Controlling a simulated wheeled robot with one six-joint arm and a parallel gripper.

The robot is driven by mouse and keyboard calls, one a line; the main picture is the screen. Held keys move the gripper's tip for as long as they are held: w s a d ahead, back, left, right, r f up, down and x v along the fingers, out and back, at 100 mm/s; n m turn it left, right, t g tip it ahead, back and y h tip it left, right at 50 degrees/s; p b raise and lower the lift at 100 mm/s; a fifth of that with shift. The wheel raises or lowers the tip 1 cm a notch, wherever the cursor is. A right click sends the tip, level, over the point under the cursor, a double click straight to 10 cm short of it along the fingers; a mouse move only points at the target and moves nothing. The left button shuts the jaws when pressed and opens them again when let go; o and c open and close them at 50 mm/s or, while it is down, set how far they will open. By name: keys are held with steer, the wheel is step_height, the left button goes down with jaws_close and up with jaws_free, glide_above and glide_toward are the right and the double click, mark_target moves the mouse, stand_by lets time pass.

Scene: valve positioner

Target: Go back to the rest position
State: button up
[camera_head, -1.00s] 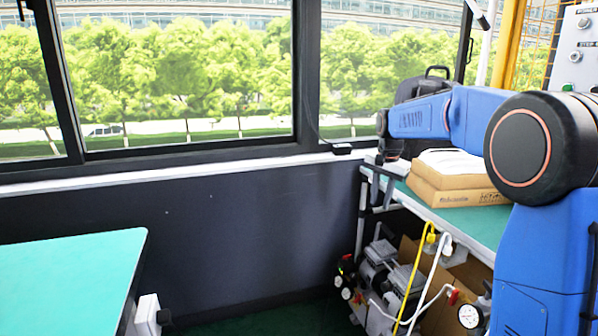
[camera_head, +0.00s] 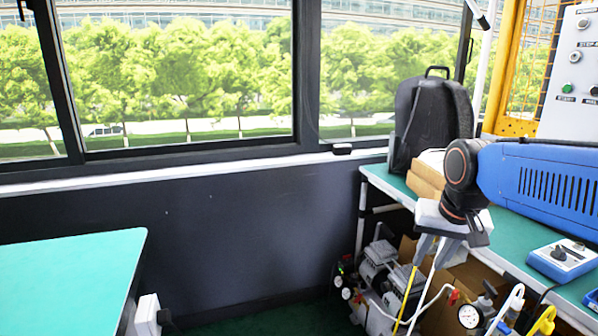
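My blue arm reaches in from the right edge. Its black wrist with an orange ring hangs over the front edge of the right bench (camera_head: 512,236). My gripper (camera_head: 432,250) points down below the wrist, in front of that edge. Its fingers are small and partly merge with the things behind, so I cannot tell whether they are open or shut. No object shows clearly in it.
A black backpack (camera_head: 428,122) and cardboard boxes (camera_head: 425,180) stand behind the wrist. A blue box with a knob (camera_head: 562,258) lies on the right bench. Gauges, hoses and pumps (camera_head: 378,262) sit below. A green table (camera_head: 65,270) is at left, with open floor between.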

steer(key=s+f+n, duration=0.1)
steer(key=s+f, duration=0.3)
steer(key=s, duration=0.3)
steer(key=s+f+n+t, duration=0.1)
steer(key=s+f, duration=0.3)
steer(key=s, duration=0.4)
steer(key=shift+s+d+f+n, duration=0.15)
steer(key=shift+d+f+n, duration=0.15)
steer(key=shift+n, duration=0.2)
